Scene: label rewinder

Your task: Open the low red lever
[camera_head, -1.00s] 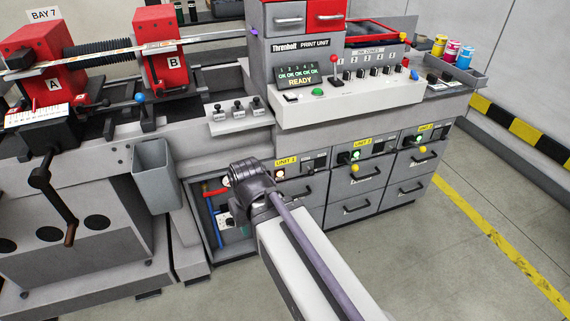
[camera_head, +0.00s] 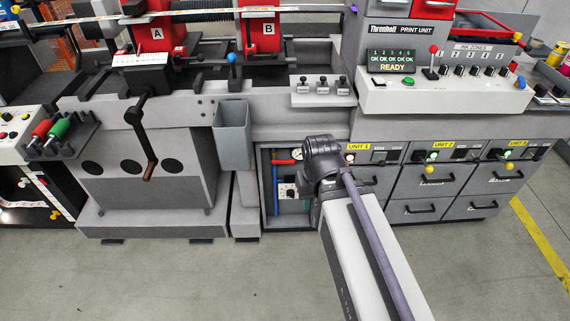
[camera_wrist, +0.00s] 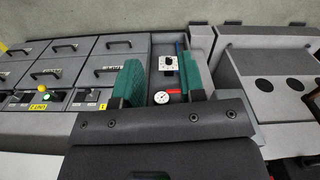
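The low red lever (camera_head: 283,162) lies roughly level inside an open, low recess in the machine front, beside a round white gauge. In the wrist view, the red lever (camera_wrist: 174,92) shows as a short red bar between my fingers, beside the gauge (camera_wrist: 161,98). My gripper (camera_wrist: 160,62) has two green-padded fingers set wide apart with nothing between them. It faces the recess and appears short of the lever.
A grey bin (camera_head: 231,135) hangs at upper left. A crank handle (camera_head: 149,172) projects farther left. The floor in front is clear.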

